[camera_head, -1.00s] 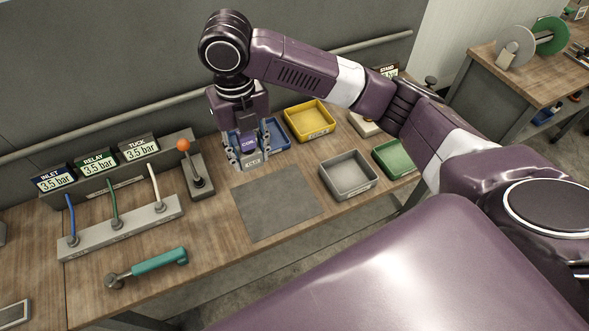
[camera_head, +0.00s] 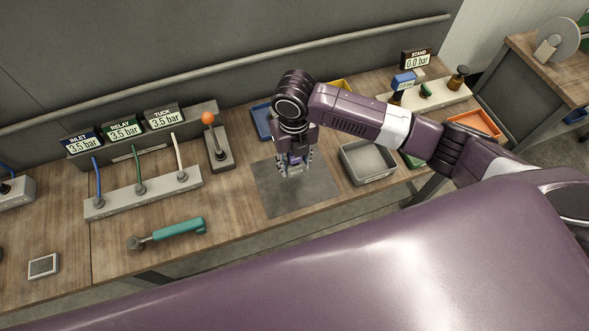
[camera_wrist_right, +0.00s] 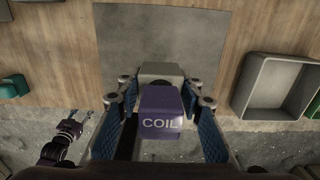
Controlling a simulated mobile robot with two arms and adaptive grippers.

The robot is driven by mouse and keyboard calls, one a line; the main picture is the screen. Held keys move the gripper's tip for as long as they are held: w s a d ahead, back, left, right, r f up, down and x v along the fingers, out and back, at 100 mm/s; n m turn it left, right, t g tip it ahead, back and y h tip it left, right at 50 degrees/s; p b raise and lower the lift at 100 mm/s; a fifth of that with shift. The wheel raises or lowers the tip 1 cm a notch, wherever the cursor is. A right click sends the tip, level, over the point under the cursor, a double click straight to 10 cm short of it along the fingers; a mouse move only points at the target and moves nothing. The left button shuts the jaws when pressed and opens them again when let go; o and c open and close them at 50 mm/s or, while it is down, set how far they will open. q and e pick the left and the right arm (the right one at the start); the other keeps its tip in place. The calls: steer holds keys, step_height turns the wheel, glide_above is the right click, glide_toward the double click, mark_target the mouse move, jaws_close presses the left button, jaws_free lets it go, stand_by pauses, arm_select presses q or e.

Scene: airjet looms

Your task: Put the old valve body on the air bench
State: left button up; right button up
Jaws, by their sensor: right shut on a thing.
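My right gripper (camera_head: 295,168) is shut on the valve body (camera_head: 295,171), over the grey mat (camera_head: 265,196) on the bench. In the right wrist view the valve body (camera_wrist_right: 160,70) is a grey block with a purple part marked COIL, between the blue-padded fingers of the right gripper (camera_wrist_right: 158,95). Its underside is hidden, so I cannot tell whether it touches the mat. My left gripper (camera_wrist_right: 80,113) shows small at the lower left of the wrist view, fingers apart and empty; it is not in the head view.
A grey tray (camera_head: 367,164) stands right of the mat, and a blue tray (camera_head: 260,121) behind it, partly hidden by my arm. A lever with an orange knob (camera_head: 208,118), a hose manifold (camera_head: 145,194) and a teal tool (camera_head: 172,232) lie to the left. The orange tray (camera_head: 476,121) is farther right.

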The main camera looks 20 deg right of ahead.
mark_target(294, 179)
steer(key=shift+f, duration=0.3)
step_height(294, 179, down, 3)
steer(key=shift+f+p, duration=0.2)
steer(key=shift+p, duration=0.1)
steer(key=shift+f, duration=0.3)
arm_select(q)
steer(key=shift+s+a+r, duration=0.1)
steer(key=shift+s+r, duration=0.1)
steer(key=shift+r, duration=0.15)
arm_select(e)
steer(key=shift+f, duration=0.1)
steer(key=shift+f, duration=0.1)
steer(key=shift+f, duration=0.1)
steer(key=o, duration=1.3)
